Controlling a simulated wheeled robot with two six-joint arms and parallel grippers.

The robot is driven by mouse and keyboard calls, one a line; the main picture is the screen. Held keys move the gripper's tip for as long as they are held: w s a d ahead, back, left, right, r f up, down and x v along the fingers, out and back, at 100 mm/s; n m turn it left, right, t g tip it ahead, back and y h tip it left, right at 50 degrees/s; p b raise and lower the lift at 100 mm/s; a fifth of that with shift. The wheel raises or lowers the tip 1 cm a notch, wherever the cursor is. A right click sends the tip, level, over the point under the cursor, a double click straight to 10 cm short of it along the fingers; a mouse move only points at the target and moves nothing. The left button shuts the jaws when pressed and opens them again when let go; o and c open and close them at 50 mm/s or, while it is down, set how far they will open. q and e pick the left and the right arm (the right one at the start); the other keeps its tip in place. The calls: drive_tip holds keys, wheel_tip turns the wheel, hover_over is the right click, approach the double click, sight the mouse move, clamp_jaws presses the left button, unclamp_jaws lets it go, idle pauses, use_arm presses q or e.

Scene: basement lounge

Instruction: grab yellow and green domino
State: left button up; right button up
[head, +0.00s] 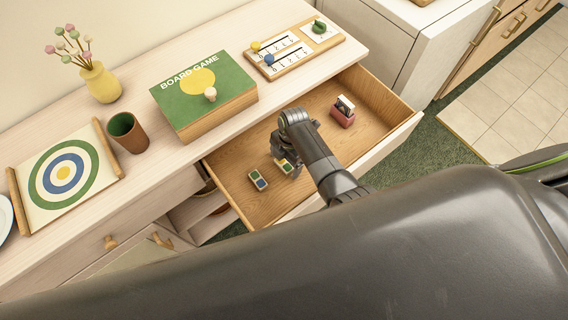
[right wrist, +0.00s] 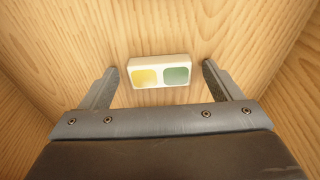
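The yellow and green domino (right wrist: 160,71) is a white block with one yellow and one green half, lying on the drawer's wooden floor. In the right wrist view my right gripper (right wrist: 158,88) is open, with one finger on each side of the domino and a gap at both ends. In the head view the right gripper (head: 290,167) reaches down into the open drawer and partly covers this domino (head: 284,163). A second domino (head: 258,180), with blue and green halves, lies to its left. My left gripper is not in view.
The open wooden drawer (head: 362,106) also holds a small red holder with cards (head: 343,111). On the top stand a board game box (head: 204,92), a brown cup (head: 127,132), a yellow vase (head: 101,82) and a score board (head: 294,50). Drawer walls surround the gripper.

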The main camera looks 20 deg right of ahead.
drive_tip(key=c, duration=1)
